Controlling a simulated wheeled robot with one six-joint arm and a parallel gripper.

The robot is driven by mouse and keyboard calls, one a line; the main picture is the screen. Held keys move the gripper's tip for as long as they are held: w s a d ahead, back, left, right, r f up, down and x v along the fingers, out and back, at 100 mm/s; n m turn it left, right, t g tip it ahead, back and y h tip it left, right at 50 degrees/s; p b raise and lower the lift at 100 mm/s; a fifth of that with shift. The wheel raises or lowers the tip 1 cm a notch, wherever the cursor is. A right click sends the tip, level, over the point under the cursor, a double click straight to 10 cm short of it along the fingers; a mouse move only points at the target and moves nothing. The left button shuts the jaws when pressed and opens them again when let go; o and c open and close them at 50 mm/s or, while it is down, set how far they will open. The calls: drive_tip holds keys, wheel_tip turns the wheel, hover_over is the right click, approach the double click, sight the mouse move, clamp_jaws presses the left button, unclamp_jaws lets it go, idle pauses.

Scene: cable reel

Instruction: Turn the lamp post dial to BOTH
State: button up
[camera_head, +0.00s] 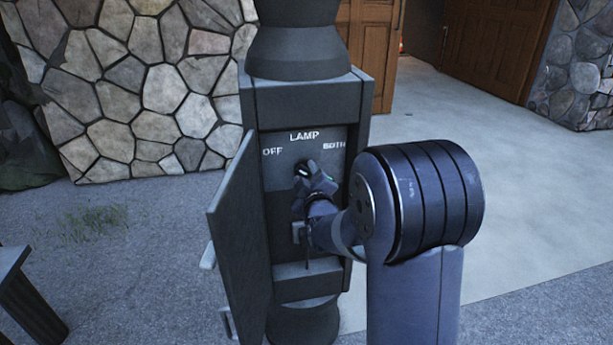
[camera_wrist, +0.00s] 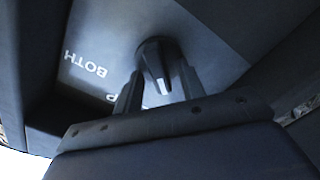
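The dial (camera_head: 303,168) is a dark knob on the panel inside the lamp post box (camera_head: 306,95). The panel reads OFF on the left, LAMP at the top and BOTH on the right. In the wrist view the dial (camera_wrist: 153,62) shows a white pointer mark facing the gripper, away from the BOTH label (camera_wrist: 86,65). My gripper (camera_head: 312,184) is at the dial in the head view. In the wrist view my gripper (camera_wrist: 160,88) has its fingers apart, one on each side of the dial, with gaps visible. Firm contact cannot be seen.
The box door (camera_head: 235,245) hangs open to the left. A small fitting (camera_head: 297,232) sits below the dial, partly covered by my arm. A stone wall (camera_head: 140,90) and wooden doors (camera_head: 490,45) stand behind. Paving to the right is clear.

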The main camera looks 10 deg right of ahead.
drive_tip(key=shift+c, duration=0.5)
clamp_jaws()
drive_tip(key=shift+f+m+b, duration=0.1)
drive_tip(key=shift+m+b, duration=0.2)
drive_tip(key=shift+b, duration=0.1)
drive_tip(key=m+b, duration=0.2)
drive_tip(key=b, duration=0.1)
drive_tip(key=shift+f+m, duration=0.1)
drive_tip(key=shift+m, duration=0.2)
drive_tip(key=m+b, duration=0.4)
drive_tip(key=shift+d+m, duration=0.15)
drive_tip(key=shift+m, duration=0.15)
drive_tip(key=m+b, duration=0.2)
drive_tip(key=m, duration=0.1)
drive_tip(key=m+b, duration=0.2)
drive_tip(key=m, duration=0.1)
drive_tip(key=shift+d+r, duration=0.15)
drive_tip(key=shift+r, duration=0.05)
drive_tip(key=m+b, duration=0.2)
drive_tip(key=m, duration=0.4)
drive_tip(key=shift+d, duration=0.15)
